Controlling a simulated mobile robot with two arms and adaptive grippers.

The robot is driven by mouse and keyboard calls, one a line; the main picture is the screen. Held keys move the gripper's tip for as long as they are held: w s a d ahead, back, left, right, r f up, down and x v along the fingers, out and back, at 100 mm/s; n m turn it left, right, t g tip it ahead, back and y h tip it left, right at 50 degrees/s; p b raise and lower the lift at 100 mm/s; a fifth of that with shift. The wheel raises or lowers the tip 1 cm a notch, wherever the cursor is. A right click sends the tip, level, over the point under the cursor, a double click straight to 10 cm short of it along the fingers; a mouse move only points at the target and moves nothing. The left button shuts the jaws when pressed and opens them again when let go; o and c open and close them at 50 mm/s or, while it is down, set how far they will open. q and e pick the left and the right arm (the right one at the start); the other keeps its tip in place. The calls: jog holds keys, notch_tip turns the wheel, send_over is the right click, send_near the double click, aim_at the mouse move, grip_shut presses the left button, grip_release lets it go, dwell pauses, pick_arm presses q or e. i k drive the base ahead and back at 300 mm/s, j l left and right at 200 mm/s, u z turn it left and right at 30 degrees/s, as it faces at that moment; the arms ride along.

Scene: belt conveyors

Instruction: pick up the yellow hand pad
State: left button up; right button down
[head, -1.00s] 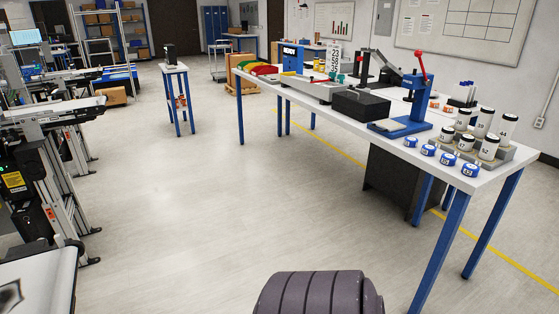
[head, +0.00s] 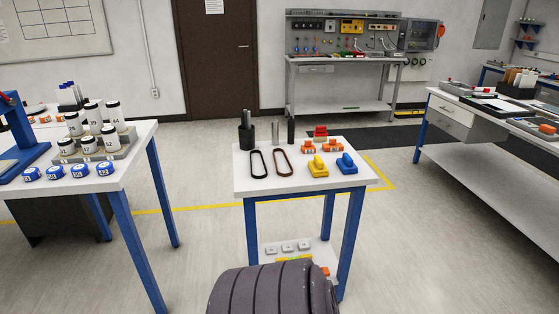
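The yellow hand pad (head: 318,166) sits on the small white-topped table (head: 258,184) in the middle of the head view. It lies left of a blue pad (head: 346,163) of similar shape and in front of orange items (head: 309,148). Nothing touches or covers it. Neither of my grippers is in view; only a dark ribbed part of my own body shows at the bottom.
Two belt loops (head: 283,163) and a black cup of rods (head: 246,136) share the small table. A longer white table (head: 110,177) with jars and blue rolls stands left. A workbench (head: 480,125) stands right. Floor between the tables is clear.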

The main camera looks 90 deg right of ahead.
aim_at(317, 167)
jog(key=l+z, duration=0.15)
jog(key=z, duration=2.9)
jog(key=u, duration=4.15)
jog(key=z, duration=4.15)
